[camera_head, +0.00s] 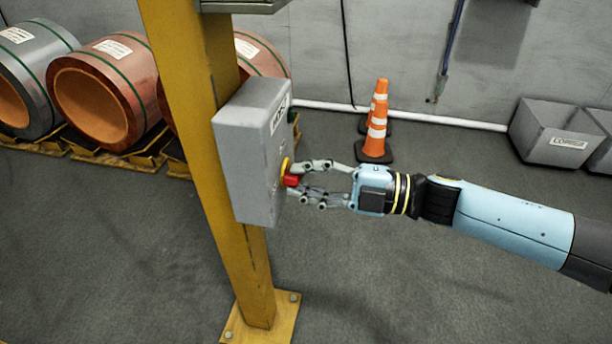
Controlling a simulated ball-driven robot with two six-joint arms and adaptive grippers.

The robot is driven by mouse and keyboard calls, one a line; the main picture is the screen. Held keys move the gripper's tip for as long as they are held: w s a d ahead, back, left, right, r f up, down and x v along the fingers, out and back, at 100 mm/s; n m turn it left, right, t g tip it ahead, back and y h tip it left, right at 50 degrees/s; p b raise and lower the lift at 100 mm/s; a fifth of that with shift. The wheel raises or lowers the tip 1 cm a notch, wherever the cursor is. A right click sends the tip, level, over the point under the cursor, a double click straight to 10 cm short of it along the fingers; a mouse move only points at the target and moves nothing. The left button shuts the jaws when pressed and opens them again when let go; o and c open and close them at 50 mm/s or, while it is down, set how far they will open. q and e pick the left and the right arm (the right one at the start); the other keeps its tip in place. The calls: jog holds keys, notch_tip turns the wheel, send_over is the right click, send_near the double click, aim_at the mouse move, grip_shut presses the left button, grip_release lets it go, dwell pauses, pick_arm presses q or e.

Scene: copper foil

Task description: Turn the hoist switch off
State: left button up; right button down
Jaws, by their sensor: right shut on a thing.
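A grey switch box (247,150) is fixed to a yellow post (200,120). A red switch knob (291,181) with a yellow part (285,166) behind it sticks out of the box's right face. My right gripper (300,182) comes in from the right and is shut on the red knob, one finger above it and one below. The fingers partly hide the knob, and its exact turn cannot be told. The label on the box's face is too oblique to read. My left gripper is not in view.
Copper coils (104,85) and a grey coil (42,65) rest on yellow cradles (110,160) at the back left. Orange cones (376,130) stand behind my right gripper. A grey bin (552,130) is at the far right. The floor in front is clear.

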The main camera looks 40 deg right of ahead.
jog(key=shift+f+n, duration=0.2)
jog(key=shift+n, duration=0.6)
pick_arm(q)
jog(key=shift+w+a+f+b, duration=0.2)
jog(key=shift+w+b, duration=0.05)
jog(key=shift+b, duration=0.1)
pick_arm(e)
jog(key=shift+f+n, duration=0.15)
jog(key=shift+n, duration=1.35)
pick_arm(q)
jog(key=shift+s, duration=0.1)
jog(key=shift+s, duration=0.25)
pick_arm(e)
jog(key=c, duration=1.3)
grip_release()
jog(key=v, duration=1.2)
